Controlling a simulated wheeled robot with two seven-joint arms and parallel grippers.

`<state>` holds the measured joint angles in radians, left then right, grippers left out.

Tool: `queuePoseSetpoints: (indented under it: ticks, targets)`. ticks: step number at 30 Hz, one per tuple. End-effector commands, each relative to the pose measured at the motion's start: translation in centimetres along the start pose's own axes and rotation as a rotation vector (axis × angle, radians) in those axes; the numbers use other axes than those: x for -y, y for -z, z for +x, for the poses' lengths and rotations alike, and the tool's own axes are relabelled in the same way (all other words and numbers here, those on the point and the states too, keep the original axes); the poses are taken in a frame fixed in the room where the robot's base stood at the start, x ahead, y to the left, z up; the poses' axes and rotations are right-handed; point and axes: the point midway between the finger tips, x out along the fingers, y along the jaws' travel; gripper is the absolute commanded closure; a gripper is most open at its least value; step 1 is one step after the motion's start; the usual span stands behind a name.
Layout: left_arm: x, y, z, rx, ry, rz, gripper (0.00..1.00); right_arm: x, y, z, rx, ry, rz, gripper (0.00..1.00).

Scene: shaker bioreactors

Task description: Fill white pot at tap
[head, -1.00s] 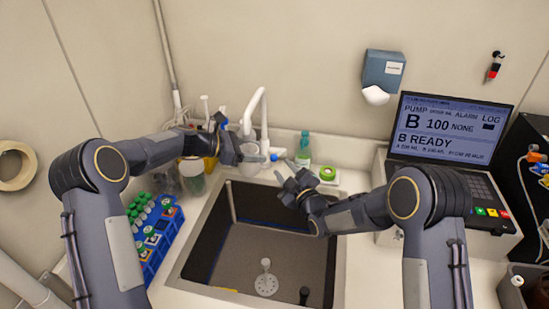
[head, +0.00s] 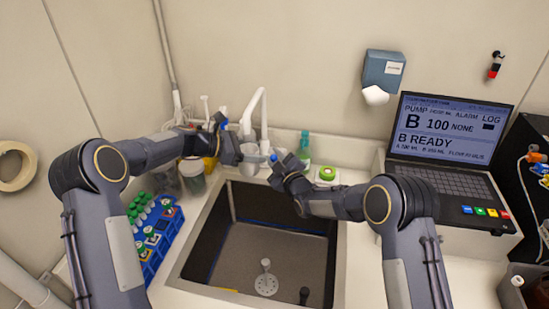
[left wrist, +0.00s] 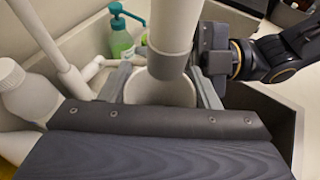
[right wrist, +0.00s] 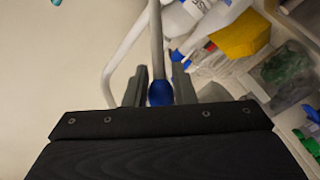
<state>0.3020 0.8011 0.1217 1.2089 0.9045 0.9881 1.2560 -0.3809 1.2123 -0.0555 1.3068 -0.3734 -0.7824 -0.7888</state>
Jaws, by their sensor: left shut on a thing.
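The white pot (left wrist: 140,92) is held between the fingers of my left gripper (left wrist: 160,88), directly under the end of the tap spout (left wrist: 170,55). In the head view my left gripper (head: 250,156) is beside the white tap (head: 263,110), with the pot mostly hidden. The pot's contents cannot be made out. My right gripper (right wrist: 160,90) is open, with its fingers on either side of the blue knob (right wrist: 160,94) at the end of the tap lever. In the head view my right gripper (head: 277,166) is just right of the tap.
The dark sink basin (head: 275,240) lies below both grippers. A blue rack (head: 158,235) of green-capped tubes stands left of it. A green soap bottle (left wrist: 121,38) stands behind. A laptop-like pump console (head: 450,150) is at the right.

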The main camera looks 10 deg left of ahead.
Motion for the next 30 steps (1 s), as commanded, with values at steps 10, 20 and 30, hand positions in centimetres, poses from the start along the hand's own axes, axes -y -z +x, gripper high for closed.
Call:
queuePoseSetpoints:
  ticks: [10, 20, 30]
  targets:
    - [0.0, 0.0, 0.0, 0.0, 0.0, 0.0, 0.65, 0.7, -0.4, -0.2, -0.016, -0.015, -0.019, 1.0]
    - [0.0, 0.0, 0.0, 0.0, 0.0, 0.0, 0.65, 2.2, -1.2, -1.0, -0.083, -0.083, -0.095, 1.0]
    - [0.0, 0.0, 0.0, 0.0, 0.0, 0.0, 0.65, 2.2, -1.2, -1.0, -0.082, -0.081, -0.094, 0.67]
